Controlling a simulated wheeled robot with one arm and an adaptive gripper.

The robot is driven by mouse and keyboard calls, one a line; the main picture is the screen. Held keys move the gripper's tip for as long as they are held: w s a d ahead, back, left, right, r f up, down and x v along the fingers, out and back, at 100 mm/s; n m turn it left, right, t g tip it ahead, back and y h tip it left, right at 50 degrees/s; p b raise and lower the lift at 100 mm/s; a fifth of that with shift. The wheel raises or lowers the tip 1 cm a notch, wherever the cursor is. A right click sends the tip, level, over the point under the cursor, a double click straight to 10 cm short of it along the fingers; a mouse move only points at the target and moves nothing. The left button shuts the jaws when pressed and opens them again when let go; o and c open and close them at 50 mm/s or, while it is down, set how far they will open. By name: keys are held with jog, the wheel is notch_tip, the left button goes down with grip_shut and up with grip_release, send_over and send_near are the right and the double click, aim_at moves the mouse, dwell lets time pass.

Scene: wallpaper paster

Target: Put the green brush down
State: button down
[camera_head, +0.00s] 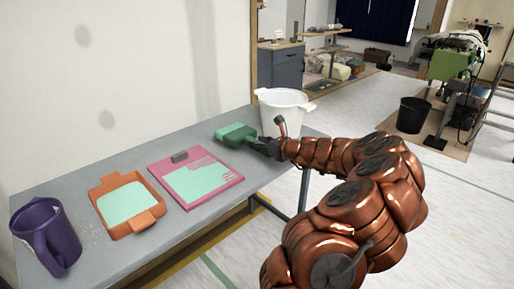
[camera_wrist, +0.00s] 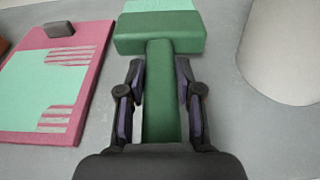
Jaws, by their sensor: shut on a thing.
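The green brush (camera_head: 236,132) is at the far end of the grey table, between the pink board and the white bucket. In the wrist view the brush (camera_wrist: 160,35) points away from me, with its handle between the fingers and pale mint bristles at the top edge. My gripper (camera_head: 268,146) is shut on the handle; its dark fingers also show in the wrist view (camera_wrist: 162,100). The brush is low over the tabletop (camera_head: 110,167); I cannot tell whether it touches it.
A pink board (camera_head: 233,182) with a mint sheet and a grey block lies left of the brush. An orange tray (camera_head: 148,217) and a purple jug (camera_head: 47,236) stand farther left. A white bucket (camera_head: 284,104) stands close on the right. Bare table shows around the brush.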

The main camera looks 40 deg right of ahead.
aim_at(257, 155)
jog(key=shift+w+d+f, duration=0.1)
jog(key=shift+w+d, duration=0.4)
jog(key=shift+w, duration=0.3)
jog(key=shift+w+d+f, duration=0.1)
jog(key=shift+w+d, duration=0.4)
jog(key=shift+w, duration=0.25)
jog(key=shift+f+b, duration=0.35)
jog(key=shift+f, duration=1.3)
jog(key=shift+f, duration=0.1)
jog(key=c, duration=0.8)
grip_release()
jog(key=shift+o, duration=0.2)
jog(key=shift+p+v, duration=0.45)
jog(key=shift+v, duration=5.6)
